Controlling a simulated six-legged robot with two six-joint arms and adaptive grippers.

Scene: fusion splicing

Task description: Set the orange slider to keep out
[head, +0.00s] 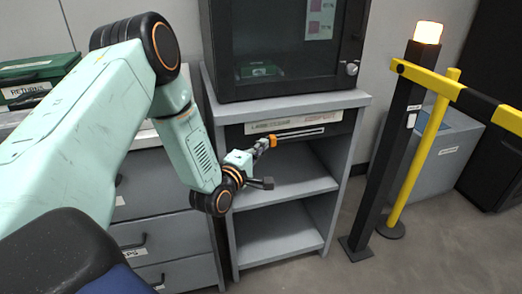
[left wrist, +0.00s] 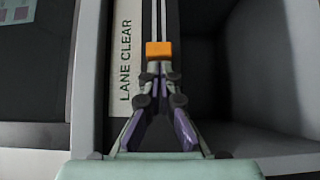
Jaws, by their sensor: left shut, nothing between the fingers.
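The orange slider (head: 272,141) sits near the left end of a slotted track (head: 302,134) on the dark front panel under the cabinet. A label strip above the track reads "LANE CLEAR" (head: 268,127) at its left and carries red lettering (head: 322,117), too small to read surely, at its right. My left gripper (head: 262,146) is shut and empty, at the slider's left side. In the left wrist view the slider (left wrist: 158,49) lies just beyond the closed fingertips (left wrist: 160,72); I cannot tell whether they touch. My right gripper is not in view.
A dark glass-fronted cabinet (head: 285,45) stands on the grey shelf unit (head: 350,98) above the panel. Open shelves (head: 280,240) lie below. A black post (head: 385,165) with a lit orange lamp and a yellow-black barrier stands to the right. Grey drawers (head: 150,200) are to the left.

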